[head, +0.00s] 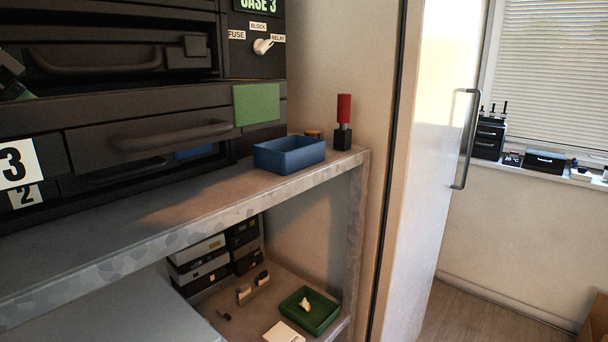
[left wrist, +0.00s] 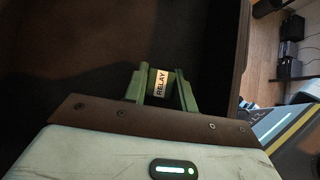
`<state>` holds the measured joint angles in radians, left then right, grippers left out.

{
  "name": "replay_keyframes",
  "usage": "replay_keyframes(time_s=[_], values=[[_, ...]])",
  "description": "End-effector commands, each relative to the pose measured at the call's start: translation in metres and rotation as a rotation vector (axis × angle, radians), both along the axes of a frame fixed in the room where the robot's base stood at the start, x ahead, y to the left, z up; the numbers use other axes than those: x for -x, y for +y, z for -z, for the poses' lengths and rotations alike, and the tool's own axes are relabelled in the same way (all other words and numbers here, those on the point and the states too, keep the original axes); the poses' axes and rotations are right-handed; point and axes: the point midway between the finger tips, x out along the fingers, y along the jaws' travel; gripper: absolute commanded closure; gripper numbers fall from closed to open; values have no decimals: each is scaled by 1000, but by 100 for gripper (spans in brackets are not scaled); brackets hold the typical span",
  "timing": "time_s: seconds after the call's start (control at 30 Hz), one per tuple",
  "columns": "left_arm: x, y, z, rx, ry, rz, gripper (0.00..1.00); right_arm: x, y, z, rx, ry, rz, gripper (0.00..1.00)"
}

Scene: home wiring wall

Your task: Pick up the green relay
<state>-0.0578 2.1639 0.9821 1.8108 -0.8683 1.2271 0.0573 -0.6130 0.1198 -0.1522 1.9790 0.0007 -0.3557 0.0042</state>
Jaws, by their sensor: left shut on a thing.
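The green relay (left wrist: 160,82) with a white RELAY label is in the left wrist view, between the fingers of my left gripper (left wrist: 161,71). The gripper is shut on it. Both are over the dark inside of a drawer or case (left wrist: 75,50); how far the relay is from its floor I cannot tell. In the head view a dark part with a bit of green shows at the left edge, too cut off to make out. My right gripper is in neither view.
The dark cabinet (head: 150,138) stands on a metal shelf (head: 190,205). A blue tray (head: 290,154) and a red-handled tool (head: 343,110) sit at the shelf's right end. Below are a green tray (head: 318,322) and stacked boxes (head: 198,266). A tall door (head: 425,150) stands right.

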Motion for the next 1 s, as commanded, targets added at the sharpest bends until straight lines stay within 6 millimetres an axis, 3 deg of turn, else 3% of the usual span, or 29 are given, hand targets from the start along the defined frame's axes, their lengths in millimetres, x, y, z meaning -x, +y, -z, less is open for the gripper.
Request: replay_keyframes(time_s=[0.47,1.0], values=[[0,0,0,-1,1,0,100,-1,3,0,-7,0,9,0],[1,0,-22,-1,-1,0,100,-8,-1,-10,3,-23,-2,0]])
